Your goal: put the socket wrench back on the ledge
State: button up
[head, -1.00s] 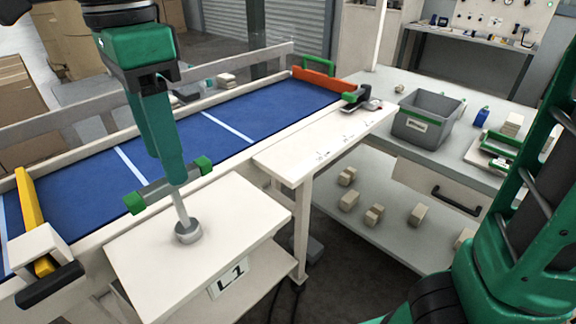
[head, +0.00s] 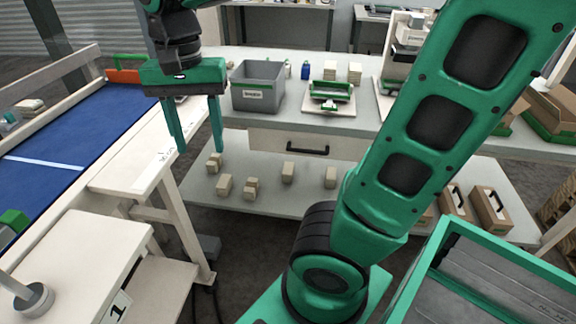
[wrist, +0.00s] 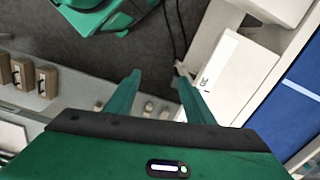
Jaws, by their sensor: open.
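I cannot make out the socket wrench in either current view. The pale ledge (head: 140,165) runs along the near side of the blue conveyor in the head view, with small dark marks on its top. My gripper (head: 200,149) hangs fingers down to the right of the ledge in the picture, its body covering the ledge's far end. Its two green fingers are apart, with nothing between them. In the wrist view my gripper (wrist: 157,72) also shows open and empty, with floor behind its fingertips.
A blue conveyor (head: 75,135) lies at left. A pale stand (head: 75,255) with a metal post is at front left. A grey bin (head: 257,87) sits on the bench behind. Pale blocks lie on the lower shelf (head: 270,206). A green-rimmed container (head: 430,262) is at lower right.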

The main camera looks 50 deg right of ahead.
jog(key=s+d+f+n, duration=0.1)
jog(key=s+d+f, duration=0.3)
jog(key=s+d, duration=0.2)
jog(key=s+d+f+n, duration=0.1)
jog(key=s+d+f, duration=0.4)
jog(key=s+d, duration=0.2)
jog(key=shift+s+d+f+n, duration=0.25)
jog(key=shift+d+n, duration=0.15)
jog(key=shift+d, duration=0.5)
jog(key=shift+w, duration=0.1)
jog(key=shift+w+f, duration=0.25)
jog(key=shift+w, duration=0.2)
jog(key=c, duration=0.4)
